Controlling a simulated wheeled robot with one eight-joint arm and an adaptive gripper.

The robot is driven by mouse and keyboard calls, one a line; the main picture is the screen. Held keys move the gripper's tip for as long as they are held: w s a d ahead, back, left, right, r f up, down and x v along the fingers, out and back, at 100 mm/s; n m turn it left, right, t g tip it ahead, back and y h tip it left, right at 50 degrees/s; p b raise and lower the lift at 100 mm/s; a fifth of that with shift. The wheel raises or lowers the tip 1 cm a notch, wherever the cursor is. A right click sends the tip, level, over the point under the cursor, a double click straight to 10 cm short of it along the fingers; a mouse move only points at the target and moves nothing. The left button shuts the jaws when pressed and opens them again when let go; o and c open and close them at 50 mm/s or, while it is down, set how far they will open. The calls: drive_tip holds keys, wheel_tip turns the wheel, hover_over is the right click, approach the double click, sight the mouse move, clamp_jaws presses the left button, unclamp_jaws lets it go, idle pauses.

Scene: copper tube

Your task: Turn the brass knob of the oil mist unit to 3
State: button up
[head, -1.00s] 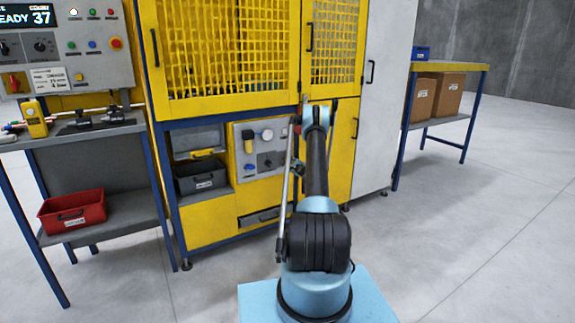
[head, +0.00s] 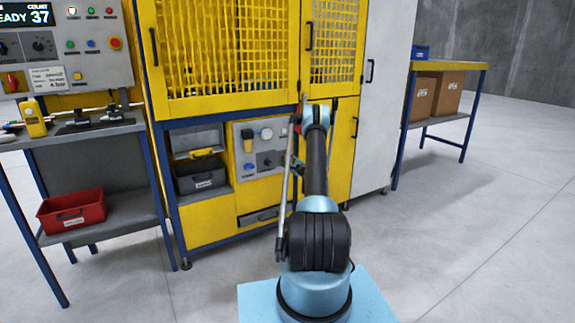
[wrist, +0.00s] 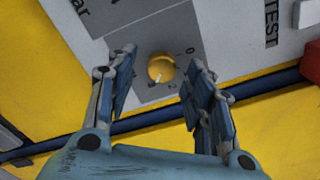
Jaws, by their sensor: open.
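The brass knob (wrist: 161,67) is a round yellow dial on a dark grey scale plate (wrist: 150,30) in the wrist view. Its white pointer mark points down and slightly left in the picture. A 0 shows up and right of the knob; other marks below right are small and partly hidden by a finger. My gripper (wrist: 160,58) is open, with one fingertip left and one right of the knob, and gaps show on both sides. Contact cannot be seen. In the head view the light grey panel (head: 246,134) of the unit shows, but my arm hides the gripper.
In the wrist view, a blue bar (wrist: 140,121) crosses the yellow frame below the plate, and a red part (wrist: 312,96) is at the right edge. In the head view, a bench with a red bin (head: 72,210) stands left. Floor to the right is clear.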

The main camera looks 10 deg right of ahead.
drive_tip(key=v, duration=1.1)
drive_tip(key=shift+s, duration=0.2)
drive_tip(key=shift+d, duration=0.15)
